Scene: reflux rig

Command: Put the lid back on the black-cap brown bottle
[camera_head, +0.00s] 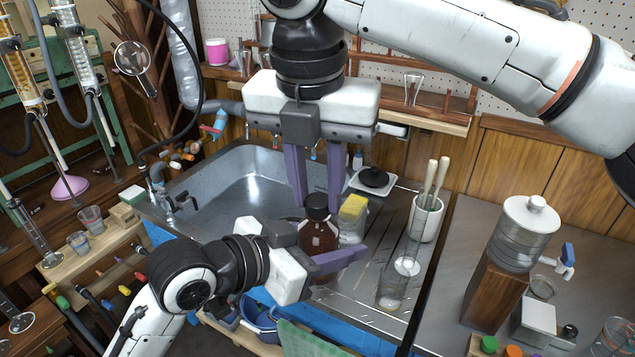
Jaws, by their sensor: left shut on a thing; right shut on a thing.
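The brown bottle (318,238) stands upright on the steel drainboard, in the middle of the head view. My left gripper (325,248) reaches in from the left and is shut around the bottle's body, one purple finger crossing in front of it. The black cap (317,204) is at the top of the bottle, in line with the neck. My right gripper (318,203) points straight down from above and is shut on the cap, a purple finger on either side. Whether the cap is seated or just above the neck, I cannot tell.
Farther right are a tall glass cylinder (397,275) and a white pot with pestles (427,216). The sink basin (235,185) lies left and behind. A black round item (374,178) sits behind.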

